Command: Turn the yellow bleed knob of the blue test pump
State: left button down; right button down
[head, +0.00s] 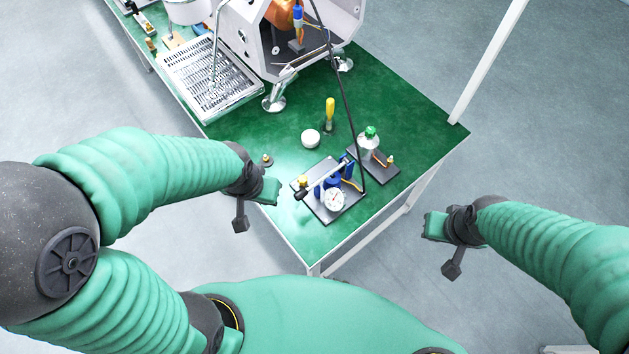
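The blue test pump (347,168) stands on a dark base plate near the front corner of the green table, with a white round gauge (334,200) at its front. A small yellow knob (303,180) shows at the left side of the plate, and a silver lever with a black end crosses just beside it. My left gripper (269,191) is over the table's left edge, left of the pump and apart from it. My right gripper (434,226) is off the table to the right, over the floor. Both look empty; their finger gaps are too small to make out.
A second dark plate (383,174) with a green-topped part sits right behind the pump. A white cup (310,139) and a yellow-handled tool (330,112) lie farther back. The espresso machine (273,38) and drip tray (208,82) fill the back. A black hose runs down to the pump.

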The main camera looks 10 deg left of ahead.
aim_at(301, 180)
jog(key=j+z, duration=0.35)
jog(key=i+j+z, duration=0.1)
jog(key=j+z, duration=0.5)
jog(key=z, duration=0.15)
